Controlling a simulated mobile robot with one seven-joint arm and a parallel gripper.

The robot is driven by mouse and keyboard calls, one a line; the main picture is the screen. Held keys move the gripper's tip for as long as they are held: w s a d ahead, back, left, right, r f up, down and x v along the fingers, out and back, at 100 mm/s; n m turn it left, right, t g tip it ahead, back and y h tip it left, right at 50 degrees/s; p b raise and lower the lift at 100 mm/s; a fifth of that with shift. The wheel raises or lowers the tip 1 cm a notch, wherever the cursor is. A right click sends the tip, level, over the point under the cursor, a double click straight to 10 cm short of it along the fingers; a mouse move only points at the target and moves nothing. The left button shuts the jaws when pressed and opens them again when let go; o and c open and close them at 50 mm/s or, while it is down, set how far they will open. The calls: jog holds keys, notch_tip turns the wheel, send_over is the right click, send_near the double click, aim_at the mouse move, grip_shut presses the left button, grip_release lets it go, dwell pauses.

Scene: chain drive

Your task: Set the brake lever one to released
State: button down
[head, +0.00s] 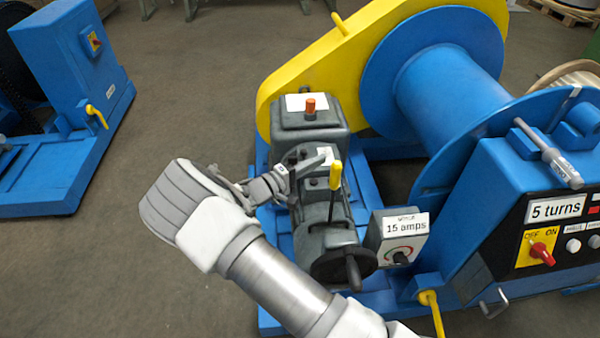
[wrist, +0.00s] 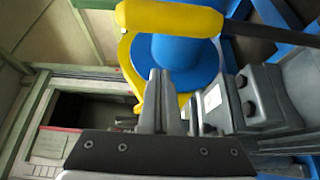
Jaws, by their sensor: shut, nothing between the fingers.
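A lever with a yellow grip (head: 335,176) on a dark rod stands nearly upright on the grey motor and brake unit of the winch. It is probably brake lever one; I see no readable label on it. In the wrist view the yellow grip (wrist: 170,18) lies across the top, with its dark rod running right. My gripper (head: 318,160) is at the unit, just left of the lever in the head view. Its fingers (wrist: 160,76) are shut and empty, pointing towards the grip and apart from it in the picture. Whether they touch it is unclear.
A blue drum (head: 450,80) and yellow chain guard (head: 320,65) rise behind. A control panel (head: 550,235) is at right. Open floor (head: 190,100) lies left.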

aim_at(331, 176)
jog(key=shift+s+d, duration=0.5)
jog(key=shift+s, duration=0.35)
jog(key=shift+s+d, duration=0.45)
jog(key=shift+s, duration=0.4)
jog(key=shift+s, duration=0.1)
jog(key=shift+s+d+m+b, duration=0.15)
jog(key=shift+s+m+b, duration=0.1)
jog(key=shift+s, duration=0.4)
jog(key=shift+s+d+m+b, duration=0.15)
jog(key=shift+s+m+b, duration=0.1)
jog(key=shift+s, duration=0.4)
jog(key=s+m, duration=0.1)
jog(key=s, duration=0.2)
jog(key=s+d+f+m+h+b, duration=0.1)
jog(key=s, duration=0.2)
jog(key=s+d+f+m+t+h, duration=0.1)
jog(key=s, duration=0.2)
jog(key=shift+s+f+b, duration=0.15)
jog(key=shift+s+b, duration=0.15)
jog(key=shift+s+d+f, duration=0.15)
jog(key=shift+s+f, duration=0.3)
jog(key=shift+s, duration=0.3)
jog(key=shift+f, duration=0.1)
jog(key=p+v, duration=0.1)
jog(key=v, duration=1.6)
jog(key=shift+a+p, duration=0.25)
jog(key=shift+p, duration=0.15)
jog(key=shift+w, duration=0.15)
